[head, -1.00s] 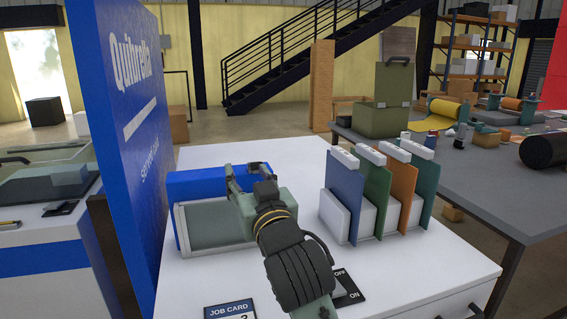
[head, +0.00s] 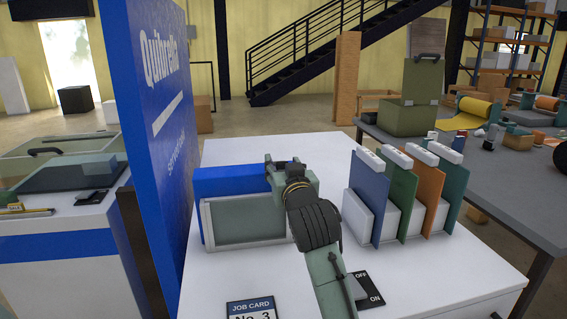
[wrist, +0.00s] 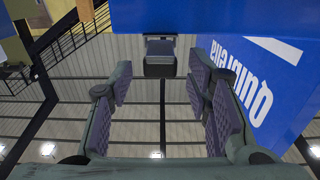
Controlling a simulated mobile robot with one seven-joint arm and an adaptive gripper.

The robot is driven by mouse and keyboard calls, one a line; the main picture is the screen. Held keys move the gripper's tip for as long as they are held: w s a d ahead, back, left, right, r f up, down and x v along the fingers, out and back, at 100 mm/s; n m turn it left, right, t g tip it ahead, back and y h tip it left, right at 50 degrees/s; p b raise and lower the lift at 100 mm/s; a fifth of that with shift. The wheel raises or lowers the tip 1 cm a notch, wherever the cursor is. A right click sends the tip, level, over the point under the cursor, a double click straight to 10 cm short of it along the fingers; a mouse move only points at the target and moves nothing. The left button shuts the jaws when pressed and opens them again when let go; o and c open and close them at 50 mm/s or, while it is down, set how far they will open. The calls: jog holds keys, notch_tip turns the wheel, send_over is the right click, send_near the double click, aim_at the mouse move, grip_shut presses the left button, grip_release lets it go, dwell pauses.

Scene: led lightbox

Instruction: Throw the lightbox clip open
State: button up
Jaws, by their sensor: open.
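The lightbox (head: 208,224) stands on a white-topped counter, with a blue panel (head: 228,182) at its back and a framed grey-green pane in front. My gripper (head: 283,166) is at the upper right of the lightbox and hides that corner. In the wrist view my gripper (wrist: 163,95) is open, its two padded fingers wide apart. A small dark block (wrist: 160,58), which looks like the clip, sticks out from the edge of the blue panel between the fingers. A gap shows on both sides, so no finger touches it.
A tall blue sign (head: 150,130) stands close on the left. Several coloured upright panels (head: 405,195) stand right of the lightbox. A black ON/OFF switch plate (head: 366,288) and a job card (head: 250,308) lie in front. The counter's front right is clear.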

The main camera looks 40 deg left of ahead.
jog(key=shift+c, duration=0.6)
grip_shut()
